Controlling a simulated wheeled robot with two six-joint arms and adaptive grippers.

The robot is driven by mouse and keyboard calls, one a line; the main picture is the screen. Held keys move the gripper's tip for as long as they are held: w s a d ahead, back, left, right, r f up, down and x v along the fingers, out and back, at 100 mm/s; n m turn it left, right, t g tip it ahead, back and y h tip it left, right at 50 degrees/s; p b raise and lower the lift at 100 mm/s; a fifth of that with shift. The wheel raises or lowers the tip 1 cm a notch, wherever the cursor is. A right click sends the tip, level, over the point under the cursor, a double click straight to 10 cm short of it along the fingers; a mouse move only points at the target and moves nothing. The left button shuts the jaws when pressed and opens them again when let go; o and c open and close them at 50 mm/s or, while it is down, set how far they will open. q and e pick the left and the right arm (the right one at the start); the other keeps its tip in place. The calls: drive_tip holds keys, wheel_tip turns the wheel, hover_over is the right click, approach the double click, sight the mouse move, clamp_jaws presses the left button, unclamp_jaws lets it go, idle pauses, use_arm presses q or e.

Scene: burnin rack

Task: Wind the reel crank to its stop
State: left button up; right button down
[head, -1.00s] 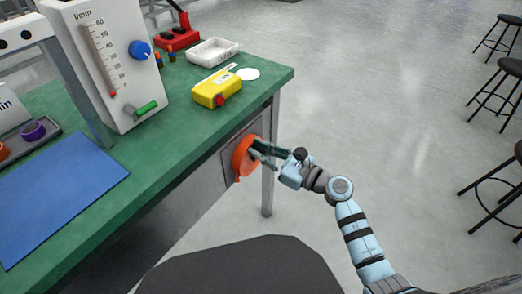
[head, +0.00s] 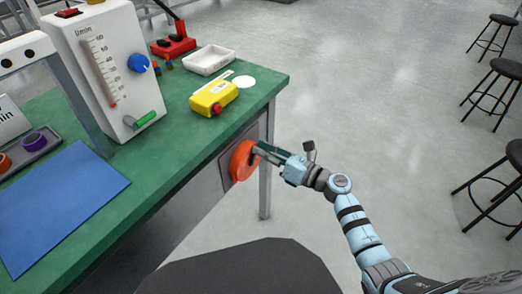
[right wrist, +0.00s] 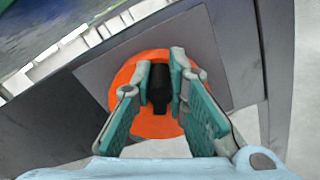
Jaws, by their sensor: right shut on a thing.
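The orange reel (head: 240,162) is mounted on a grey plate on the side of the bench, below the green top near its right corner. In the right wrist view the orange reel (right wrist: 150,125) sits face-on, with a black crank handle (right wrist: 159,88) sticking out towards the camera. My right gripper (head: 262,150) is at the reel's face. In the right wrist view its two green-padded fingers (right wrist: 168,75) are on either side of the handle, shut on it. The fingers partly hide the reel. My left gripper is not in view.
The green bench top (head: 165,150) carries a yellow device (head: 213,97), a white tray (head: 209,61), a flowmeter box (head: 108,75) and a blue mat (head: 62,205). Black stools (head: 490,95) stand at the right. The floor between is clear.

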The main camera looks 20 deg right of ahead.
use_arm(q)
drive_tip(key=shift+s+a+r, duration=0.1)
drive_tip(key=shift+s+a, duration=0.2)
use_arm(e)
drive_tip(key=shift+w+d+f+m, duration=0.35)
drive_tip(key=shift+f+m, duration=0.4)
drive_tip(key=shift+m, duration=1.35)
drive_tip(key=shift+w+d+f+m, duration=0.35)
drive_tip(key=shift+f+m, duration=0.45)
drive_tip(key=shift+m, duration=1.3)
drive_tip(key=shift+w+d+f+m, duration=0.35)
drive_tip(key=shift+f+m, duration=0.4)
drive_tip(key=shift+m, duration=1.35)
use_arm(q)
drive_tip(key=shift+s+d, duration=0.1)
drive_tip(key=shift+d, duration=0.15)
use_arm(e)
drive_tip(key=shift+s+f, duration=0.1)
drive_tip(key=shift+s, duration=0.05)
drive_tip(key=c, duration=1.6)
unclamp_jaws()
drive_tip(key=shift+d, duration=0.1)
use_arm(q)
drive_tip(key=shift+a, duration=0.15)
use_arm(e)
drive_tip(key=v, duration=1.2)
